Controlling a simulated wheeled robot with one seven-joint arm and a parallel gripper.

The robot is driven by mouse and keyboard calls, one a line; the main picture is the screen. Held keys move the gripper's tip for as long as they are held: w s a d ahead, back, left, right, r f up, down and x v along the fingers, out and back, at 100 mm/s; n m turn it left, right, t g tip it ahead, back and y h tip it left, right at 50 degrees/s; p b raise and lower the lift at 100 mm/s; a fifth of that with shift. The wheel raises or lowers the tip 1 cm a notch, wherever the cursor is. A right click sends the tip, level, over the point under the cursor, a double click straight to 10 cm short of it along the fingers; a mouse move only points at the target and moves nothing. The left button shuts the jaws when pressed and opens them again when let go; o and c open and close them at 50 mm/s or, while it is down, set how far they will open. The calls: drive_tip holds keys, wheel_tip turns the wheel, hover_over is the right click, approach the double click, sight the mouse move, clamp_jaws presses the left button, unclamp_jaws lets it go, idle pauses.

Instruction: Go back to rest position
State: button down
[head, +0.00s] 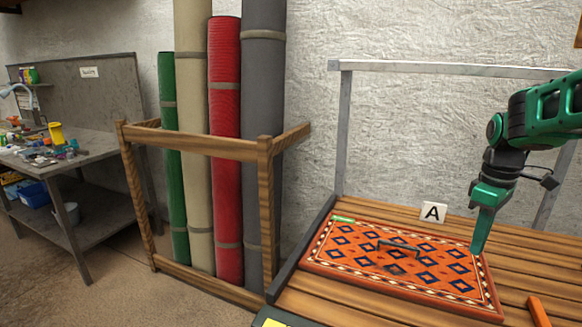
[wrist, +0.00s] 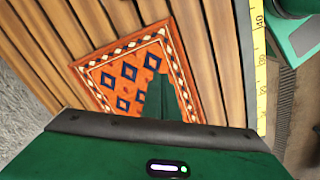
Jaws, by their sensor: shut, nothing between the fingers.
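My gripper (head: 478,249) is green and points down over the right end of the rug in the head view. Its fingers are together with nothing between them. I cannot tell whether the tips touch the rug. The orange patterned rug (head: 345,257) with blue diamonds lies flat on the slatted wooden table (head: 530,265). A dark smudge and a thin dark line or bar show near its middle. In the wrist view a corner of the rug (wrist: 128,72) shows beyond my green fingers (wrist: 158,100), which hide part of it.
A card with the letter A (head: 433,213) stands behind the rug. An orange object (head: 538,312) lies at the table's front right. A metal frame (head: 343,135) rises behind the table. A wooden rack (head: 265,190) with rolled rugs stands left. A yellow measuring strip (wrist: 261,60) runs along an edge.

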drive_tip(key=s+a+f+m, duration=0.1)
drive_tip(key=s+m, duration=0.5)
drive_tip(key=s, duration=0.6)
drive_tip(key=s+a+f+m, duration=0.1)
drive_tip(key=s+f+m, duration=0.3)
drive_tip(key=s+m, duration=0.3)
drive_tip(key=s, duration=0.5)
drive_tip(key=shift+a, duration=0.15)
drive_tip(key=shift+f, duration=0.1)
drive_tip(key=shift+w+f, duration=0.25)
drive_tip(key=shift+w, duration=0.35)
